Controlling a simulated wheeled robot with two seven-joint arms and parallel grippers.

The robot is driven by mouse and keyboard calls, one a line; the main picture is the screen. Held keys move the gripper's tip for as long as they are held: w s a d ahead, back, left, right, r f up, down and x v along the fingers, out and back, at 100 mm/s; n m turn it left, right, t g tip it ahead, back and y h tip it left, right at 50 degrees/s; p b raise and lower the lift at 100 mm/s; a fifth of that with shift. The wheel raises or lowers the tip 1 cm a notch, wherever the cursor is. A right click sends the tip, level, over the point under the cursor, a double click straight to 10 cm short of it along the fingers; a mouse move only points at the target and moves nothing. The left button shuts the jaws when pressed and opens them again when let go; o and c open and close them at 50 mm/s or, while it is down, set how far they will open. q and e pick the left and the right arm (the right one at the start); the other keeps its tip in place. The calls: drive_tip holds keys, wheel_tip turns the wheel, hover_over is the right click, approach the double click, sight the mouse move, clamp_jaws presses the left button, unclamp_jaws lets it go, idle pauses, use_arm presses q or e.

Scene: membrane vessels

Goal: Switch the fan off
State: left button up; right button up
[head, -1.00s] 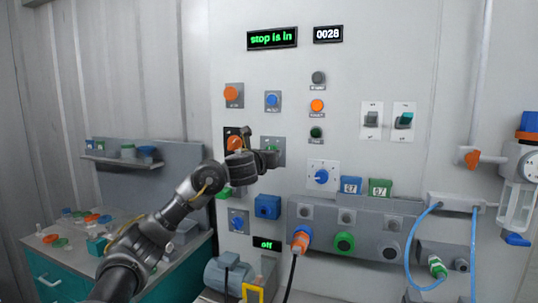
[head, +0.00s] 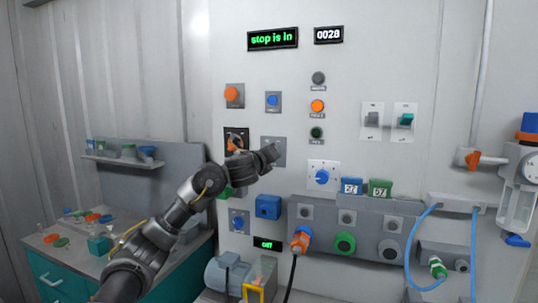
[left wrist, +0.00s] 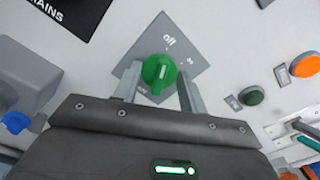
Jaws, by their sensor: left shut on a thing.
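A green rotary knob (left wrist: 158,73) sits on a grey square plate (left wrist: 190,47) marked "off" and other labels. Its white mark points roughly toward the "off" label in the left wrist view. My left gripper (left wrist: 157,84) is shut on this knob, a finger on either side. In the head view my left gripper (head: 272,153) is at the plate (head: 282,141) and hides the knob. A small display (head: 267,243) low on the wall appears to read "off" in green. My right gripper is not in view.
An orange rotary switch on a black plate (head: 236,133) is just left of my gripper. Buttons, a blue dial (head: 322,176) and toggle switches (head: 372,119) surround it on the wall. A grey socket box (head: 370,220) stands out below right. The upper display (head: 272,39) reads "stop is in".

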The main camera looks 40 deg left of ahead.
use_arm(q)
drive_tip(key=o, duration=0.9)
drive_tip(key=shift+o, duration=0.2)
drive_tip(key=p+v, duration=0.3)
drive_tip(key=v, duration=0.8)
drive_tip(key=shift+w, duration=0.1)
